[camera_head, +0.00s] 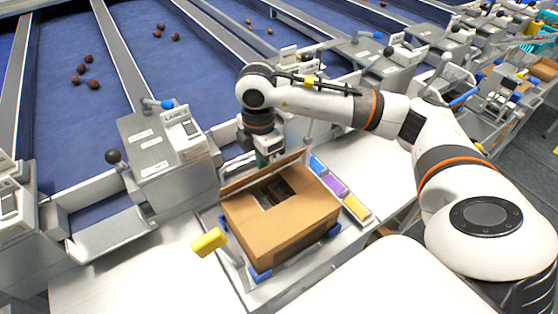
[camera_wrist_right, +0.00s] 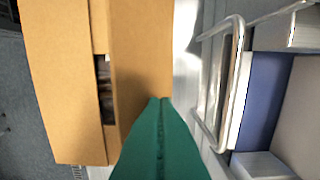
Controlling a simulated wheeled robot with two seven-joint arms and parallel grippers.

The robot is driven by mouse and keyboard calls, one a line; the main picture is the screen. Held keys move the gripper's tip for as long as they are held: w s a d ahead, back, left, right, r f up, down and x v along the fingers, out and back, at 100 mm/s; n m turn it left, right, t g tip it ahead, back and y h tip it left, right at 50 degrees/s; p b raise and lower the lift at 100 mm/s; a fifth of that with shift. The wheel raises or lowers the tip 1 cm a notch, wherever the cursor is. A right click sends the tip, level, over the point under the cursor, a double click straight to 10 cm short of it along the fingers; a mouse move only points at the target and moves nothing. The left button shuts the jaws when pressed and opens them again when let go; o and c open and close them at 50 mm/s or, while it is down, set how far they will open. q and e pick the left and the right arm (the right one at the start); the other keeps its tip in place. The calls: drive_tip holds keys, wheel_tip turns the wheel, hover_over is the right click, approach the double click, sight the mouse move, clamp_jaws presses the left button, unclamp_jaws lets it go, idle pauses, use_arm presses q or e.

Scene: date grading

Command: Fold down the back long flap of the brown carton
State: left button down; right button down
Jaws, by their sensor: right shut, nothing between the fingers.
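The brown carton (camera_head: 285,235) sits on a metal stand in the middle of the head view. Its back long flap (camera_head: 262,172) stands raised and tilted along the far side, and a dark opening (camera_head: 277,191) shows in front of it. In the wrist view the back flap (camera_wrist_right: 140,55) is the right-hand panel, with a narrow dark gap (camera_wrist_right: 104,85) beside it. My right gripper (camera_head: 268,158) is behind the flap, pointing down. Its green fingers (camera_wrist_right: 160,101) are shut and empty, overlapping the flap's outer edge in the wrist view; contact is unclear. My left gripper is out of view.
A yellow handle (camera_head: 209,242) stands left of the carton. Blue, purple and yellow blocks (camera_head: 335,187) lie in a row to its right. A grey machine (camera_head: 165,150) stands behind left, and a metal rail (camera_wrist_right: 232,80) is close to the fingers. White counter is clear at front left.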

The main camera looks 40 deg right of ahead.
drive_tip(key=shift+s+r, duration=0.2)
drive_tip(key=shift+s, duration=0.45)
drive_tip(key=shift+s+a, duration=0.1)
drive_tip(key=shift+s, duration=1.15)
drive_tip(key=shift+f+b, duration=2.05)
drive_tip(key=shift+f, duration=0.35)
drive_tip(key=shift+r, duration=0.2)
wheel_tip(320, 180, up, 11)
drive_tip(key=p, duration=0.8)
